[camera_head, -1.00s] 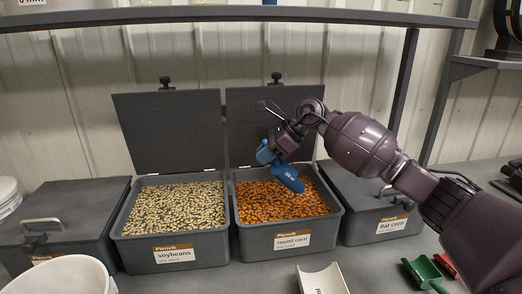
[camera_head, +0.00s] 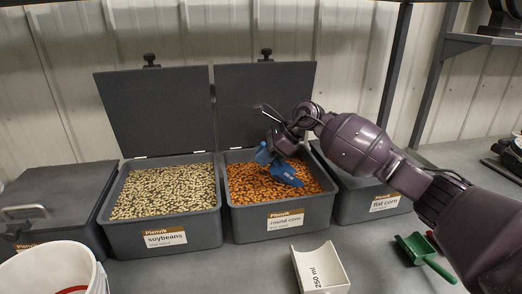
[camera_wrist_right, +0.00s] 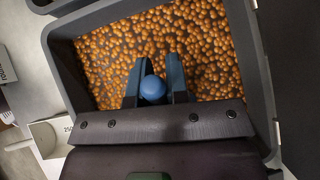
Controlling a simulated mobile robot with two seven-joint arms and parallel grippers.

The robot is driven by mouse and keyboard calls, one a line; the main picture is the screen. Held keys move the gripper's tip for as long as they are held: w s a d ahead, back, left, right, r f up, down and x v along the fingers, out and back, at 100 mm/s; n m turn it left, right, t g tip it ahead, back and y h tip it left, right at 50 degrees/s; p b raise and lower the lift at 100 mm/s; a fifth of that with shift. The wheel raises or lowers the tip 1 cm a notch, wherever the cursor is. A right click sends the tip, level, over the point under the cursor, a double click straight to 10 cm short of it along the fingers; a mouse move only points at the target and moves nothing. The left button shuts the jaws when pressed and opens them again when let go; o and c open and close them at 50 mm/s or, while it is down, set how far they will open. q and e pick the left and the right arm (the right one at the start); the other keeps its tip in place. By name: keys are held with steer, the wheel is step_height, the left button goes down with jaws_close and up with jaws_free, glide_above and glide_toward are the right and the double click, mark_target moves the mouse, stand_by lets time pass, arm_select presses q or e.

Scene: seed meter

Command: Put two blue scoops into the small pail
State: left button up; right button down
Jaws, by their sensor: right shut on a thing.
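My right gripper (camera_head: 271,150) is shut on the handle of a blue scoop (camera_head: 286,174). The scoop's bowl is at the orange round corn (camera_head: 244,186) in the open bin; how deep it sits, I cannot tell. In the right wrist view the scoop's rounded handle end (camera_wrist_right: 152,88) shows between the two fingers, with corn behind it. A white pail (camera_head: 82,259) stands at the lower left, partly cut off by the frame, with something red inside. My left gripper is not in view.
The open soybeans bin (camera_head: 165,238) stands left of the round corn bin (camera_head: 283,222); both lids are up behind. The flat corn bin (camera_head: 385,203) is closed. A white 250 ml scoop (camera_head: 318,268) and a green scoop (camera_head: 424,256) lie on the bench in front.

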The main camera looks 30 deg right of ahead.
step_height(320, 180, down, 7)
steer(key=a+g+h, duration=0.2)
steer(key=h, duration=0.5)
arm_select(q)
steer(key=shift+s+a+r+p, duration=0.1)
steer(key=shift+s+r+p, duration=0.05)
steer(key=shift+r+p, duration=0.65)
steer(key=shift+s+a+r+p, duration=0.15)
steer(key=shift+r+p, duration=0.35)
steer(key=shift+p, duration=0.6)
arm_select(e)
steer(key=w+a+r+n+g+h, duration=0.1)
steer(key=a+r+h, duration=0.2)
steer(key=r, duration=0.8)
steer(key=shift+w+r, duration=0.15)
steer(key=shift+r, duration=0.05)
